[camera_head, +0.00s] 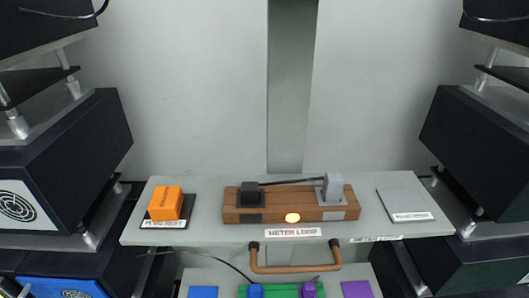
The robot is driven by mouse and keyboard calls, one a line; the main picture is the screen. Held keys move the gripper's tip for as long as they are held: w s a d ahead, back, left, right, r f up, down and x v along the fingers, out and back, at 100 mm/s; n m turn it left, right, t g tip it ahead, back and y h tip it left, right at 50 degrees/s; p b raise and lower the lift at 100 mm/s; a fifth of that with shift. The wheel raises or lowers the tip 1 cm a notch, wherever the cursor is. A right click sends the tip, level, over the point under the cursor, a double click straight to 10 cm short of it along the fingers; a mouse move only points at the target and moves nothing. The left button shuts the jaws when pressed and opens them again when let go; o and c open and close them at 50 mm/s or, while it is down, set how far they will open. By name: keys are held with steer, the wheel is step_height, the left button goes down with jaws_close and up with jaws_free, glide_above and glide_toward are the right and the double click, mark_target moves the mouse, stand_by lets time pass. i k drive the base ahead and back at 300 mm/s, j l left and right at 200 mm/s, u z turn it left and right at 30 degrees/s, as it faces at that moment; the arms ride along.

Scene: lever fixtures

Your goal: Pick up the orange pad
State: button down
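The orange pad (165,203) appears as a small orange block with faint dark marks on it. It sits on a dark flat plate (188,207) at the left end of the grey shelf (210,232). A white label lies along the plate's front edge; its text is too small to read surely. The orange pad stands apart from the wooden block to its right. My gripper is not in view.
A wooden block (272,214) labelled METER LOOP carries a black plug (249,191), a grey plug (333,186) and a lit lamp (292,217). A grey plate (406,201) lies right. A copper handle (296,268) projects in front. Dark racks (65,140) flank the shelf.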

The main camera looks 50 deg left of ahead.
mark_target(166, 203)
steer(key=u, duration=2.7)
